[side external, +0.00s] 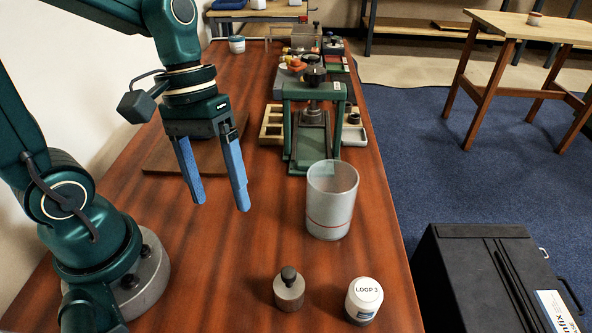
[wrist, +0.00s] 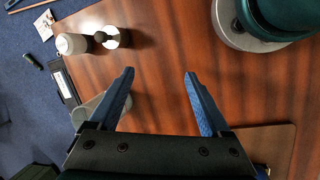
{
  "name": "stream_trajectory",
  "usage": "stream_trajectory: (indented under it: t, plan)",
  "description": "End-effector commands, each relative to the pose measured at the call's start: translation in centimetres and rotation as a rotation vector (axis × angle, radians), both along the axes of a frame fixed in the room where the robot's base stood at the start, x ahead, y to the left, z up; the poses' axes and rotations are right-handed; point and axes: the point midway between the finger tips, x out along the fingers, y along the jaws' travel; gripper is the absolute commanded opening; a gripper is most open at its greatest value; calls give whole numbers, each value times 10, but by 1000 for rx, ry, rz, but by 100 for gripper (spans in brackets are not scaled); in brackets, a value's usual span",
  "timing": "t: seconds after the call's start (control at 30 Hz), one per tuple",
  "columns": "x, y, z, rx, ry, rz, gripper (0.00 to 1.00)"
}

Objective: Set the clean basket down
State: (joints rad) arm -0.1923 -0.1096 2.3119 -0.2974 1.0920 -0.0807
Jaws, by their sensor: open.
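My gripper (side external: 220,204) is open and empty above the wooden bench top, its two blue fingers spread and pointing down. In the wrist view the fingers (wrist: 158,75) have only bare wood between them. I cannot make out a basket for certain in either view. A frosted, see-through cylinder (side external: 332,205) with a thin reddish line stands upright on the bench, to the right of my gripper and apart from it. In the wrist view the cylinder (wrist: 88,108) is partly hidden by the left finger and gripper body.
A metal weight-like piece (side external: 289,292) and a white jar marked LOOP 3 (side external: 364,300) stand at the near end. A green press frame (side external: 312,90) and trays stand farther back. A brown board (side external: 172,156) lies behind my gripper. A black case (side external: 490,275) sits beyond the bench's right edge.

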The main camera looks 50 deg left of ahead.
Motion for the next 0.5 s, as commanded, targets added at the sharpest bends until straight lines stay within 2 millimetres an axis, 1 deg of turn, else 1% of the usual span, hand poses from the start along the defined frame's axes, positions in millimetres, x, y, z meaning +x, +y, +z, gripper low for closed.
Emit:
stream_trajectory:
  t: [0.03, 0.1, 0.3, 0.4, 0.5]
  plan:
    - [-2, 2, 6, 48, -83, -52, 82]
    - [-4, 7, 13, 113, -190, -120, 82]
    - [-6, 18, 32, 272, -459, -276, 82]
    - [-6, 21, 38, 323, -548, -322, 82]
    - [-5, 23, 43, 354, -601, -348, 82]
